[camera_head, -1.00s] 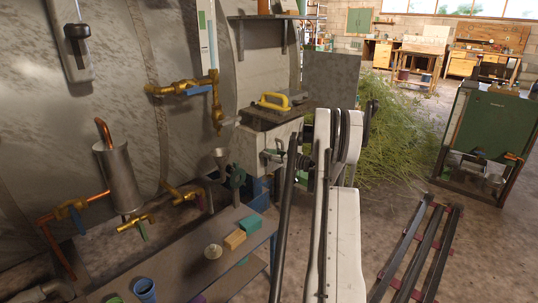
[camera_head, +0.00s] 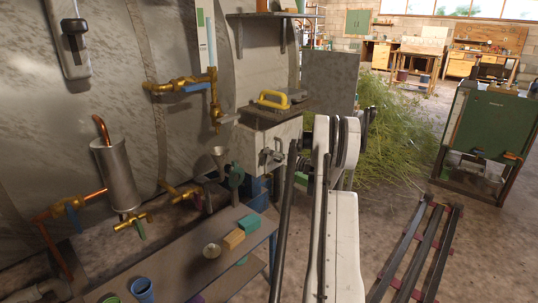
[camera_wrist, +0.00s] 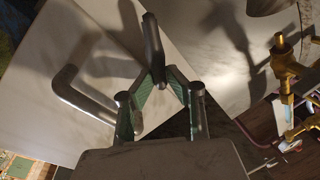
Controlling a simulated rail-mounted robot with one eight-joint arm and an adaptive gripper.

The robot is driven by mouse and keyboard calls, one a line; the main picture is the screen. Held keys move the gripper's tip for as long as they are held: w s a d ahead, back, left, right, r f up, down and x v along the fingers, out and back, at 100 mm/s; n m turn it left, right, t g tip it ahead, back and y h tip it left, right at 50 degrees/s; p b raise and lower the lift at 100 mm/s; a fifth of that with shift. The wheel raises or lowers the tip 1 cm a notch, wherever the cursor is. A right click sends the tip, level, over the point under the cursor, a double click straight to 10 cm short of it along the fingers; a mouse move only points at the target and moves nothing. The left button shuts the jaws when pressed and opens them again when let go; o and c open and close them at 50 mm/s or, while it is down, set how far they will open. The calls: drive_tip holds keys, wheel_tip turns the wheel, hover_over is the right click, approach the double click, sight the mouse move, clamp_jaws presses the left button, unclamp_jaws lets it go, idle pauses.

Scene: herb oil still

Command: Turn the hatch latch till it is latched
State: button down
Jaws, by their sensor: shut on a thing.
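The hatch latch (camera_wrist: 152,40) is a dark metal lever on the pale hatch face, near a panel edge in the wrist view. My gripper (camera_wrist: 161,80) is shut on the lower end of the lever, with its green-lined fingers on either side. A bent grey bar handle (camera_wrist: 88,95) sits to the left of the latch. In the head view, my gripper (camera_head: 297,163) is at the front of the pale box (camera_head: 250,148), and the handle shows beside it. My arm hides the latch there, so I cannot tell its exact angle.
A yellow handle (camera_head: 273,99) tops the pale box. Brass valves (camera_head: 183,87) and a funnel (camera_head: 218,155) are to its left. A grey bench (camera_head: 190,258) with small blocks stands in front. Piled greenery (camera_head: 395,150) lies to the right.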

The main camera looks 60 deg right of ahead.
drive_tip(key=f+m+h, duration=0.1)
drive_tip(key=m, duration=0.3)
drive_tip(key=m+h+b, duration=0.1)
drive_tip(key=m, duration=0.4)
drive_tip(key=d+f+m+h, duration=0.1)
drive_tip(key=m, duration=0.4)
drive_tip(key=shift+s+f+t, duration=0.1)
drive_tip(key=shift+f+t, duration=0.2)
drive_tip(key=shift+t, duration=0.1)
drive_tip(key=shift+m, duration=0.3)
drive_tip(key=c, duration=1.7)
unclamp_jaws()
drive_tip(key=v, duration=1.2)
drive_tip(key=shift+a+f, duration=0.1)
drive_tip(key=shift+f, duration=0.05)
